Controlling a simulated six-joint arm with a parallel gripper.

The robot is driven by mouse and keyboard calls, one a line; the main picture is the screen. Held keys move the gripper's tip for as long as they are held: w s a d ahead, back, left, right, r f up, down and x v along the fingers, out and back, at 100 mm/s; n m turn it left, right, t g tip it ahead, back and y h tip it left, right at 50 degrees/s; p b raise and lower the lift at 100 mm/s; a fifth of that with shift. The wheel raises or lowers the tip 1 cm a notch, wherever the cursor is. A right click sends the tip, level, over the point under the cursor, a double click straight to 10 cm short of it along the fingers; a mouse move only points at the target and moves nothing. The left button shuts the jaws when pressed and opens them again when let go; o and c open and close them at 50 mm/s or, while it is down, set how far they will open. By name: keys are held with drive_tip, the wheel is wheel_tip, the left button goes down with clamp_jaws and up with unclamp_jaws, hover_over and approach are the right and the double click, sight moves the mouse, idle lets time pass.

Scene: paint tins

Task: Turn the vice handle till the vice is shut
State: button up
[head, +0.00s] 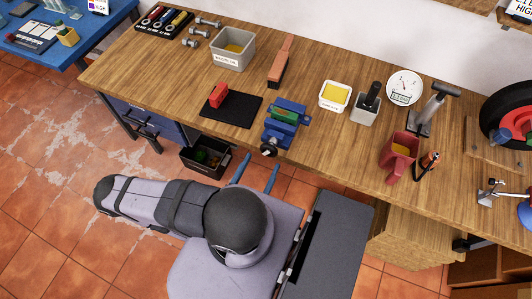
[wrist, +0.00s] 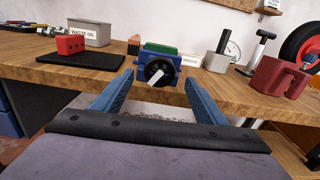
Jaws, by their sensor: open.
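A blue vice (head: 286,117) with a green block (head: 284,113) in it stands at the front edge of the wooden bench. In the wrist view the vice (wrist: 158,58) faces me, with a black round hub and a pale handle (wrist: 157,76) slanting across it. The handle end (head: 268,150) shows dark in the head view. My gripper (head: 256,174) is open and empty, short of the bench edge. Its two blue fingers (wrist: 158,92) are spread to either side of the vice front and do not touch the handle. How far apart the vice jaws are I cannot tell.
A black mat (head: 240,111) with a red block (head: 218,96) lies left of the vice. A waste oil bin (head: 233,49) stands behind.

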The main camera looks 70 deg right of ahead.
sight(268, 152)
drive_tip(key=shift+d+p, duration=1)
drive_tip(key=shift+d, duration=1.25)
drive_tip(key=shift+d, duration=0.1)
drive_tip(key=c, duration=1)
